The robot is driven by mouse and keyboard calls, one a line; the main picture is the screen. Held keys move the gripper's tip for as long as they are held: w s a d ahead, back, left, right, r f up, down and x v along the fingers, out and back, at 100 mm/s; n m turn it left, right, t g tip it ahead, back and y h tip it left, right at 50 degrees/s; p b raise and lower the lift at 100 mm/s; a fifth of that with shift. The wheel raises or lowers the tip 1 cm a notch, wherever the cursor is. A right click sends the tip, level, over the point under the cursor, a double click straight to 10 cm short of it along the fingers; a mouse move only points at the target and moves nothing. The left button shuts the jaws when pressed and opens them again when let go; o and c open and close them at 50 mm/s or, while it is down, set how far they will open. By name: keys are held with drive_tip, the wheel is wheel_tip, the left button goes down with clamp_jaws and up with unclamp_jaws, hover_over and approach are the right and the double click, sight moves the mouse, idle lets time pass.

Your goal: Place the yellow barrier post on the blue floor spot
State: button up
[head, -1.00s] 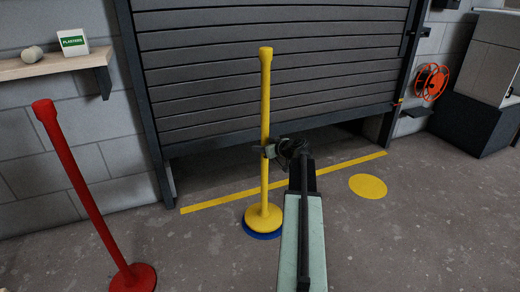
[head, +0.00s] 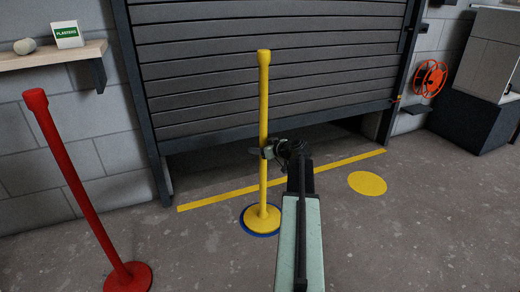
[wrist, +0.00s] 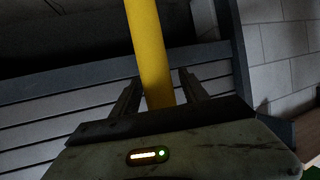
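The yellow barrier post (head: 263,100) stands upright, its round base (head: 262,217) on the blue floor spot (head: 246,231). A thin blue rim shows around the base, mostly at the left and front; the rest of the spot is hidden under it. My gripper (head: 263,152) is around the middle of the pole, coming from the right. In the wrist view the yellow pole (wrist: 150,50) passes between the two fingers, with a narrow gap on each side, so the gripper looks open.
A red post (head: 85,200) stands at the left. A yellow floor spot (head: 367,183) lies to the right. Behind are a yellow floor line (head: 345,163) and a grey roller shutter (head: 200,70). A shelf (head: 40,57), an orange reel (head: 430,78) and a dark cabinet (head: 470,120) flank it.

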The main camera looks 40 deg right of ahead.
drive_tip(key=p+v, duration=0.4)
drive_tip(key=v, duration=0.8)
drive_tip(key=shift+p, duration=0.3)
drive_tip(key=w+a+f+n+g+y, duration=0.1)
drive_tip(key=w+a+f+g+y, duration=0.15)
drive_tip(key=a, duration=0.65)
drive_tip(key=w+a+f+g+y, duration=0.1)
drive_tip(key=w+a+f, duration=0.2)
drive_tip(key=a, duration=0.6)
drive_tip(key=w+a+f+n+g+y, duration=0.1)
drive_tip(key=w+a+f+g, duration=0.15)
drive_tip(key=a, duration=0.55)
drive_tip(key=s+a+f+g+h, duration=0.1)
drive_tip(key=s+a+f+g, duration=0.2)
drive_tip(key=a, duration=1.1)
drive_tip(key=s+a+f+m+g+h, duration=0.1)
drive_tip(key=s+a+f+g+h, duration=0.1)
drive_tip(key=a, duration=1.2)
drive_tip(key=shift+s+a+f+g, duration=0.2)
drive_tip(key=shift+s+f+g, duration=0.7)
drive_tip(key=shift+s+g, duration=0.25)
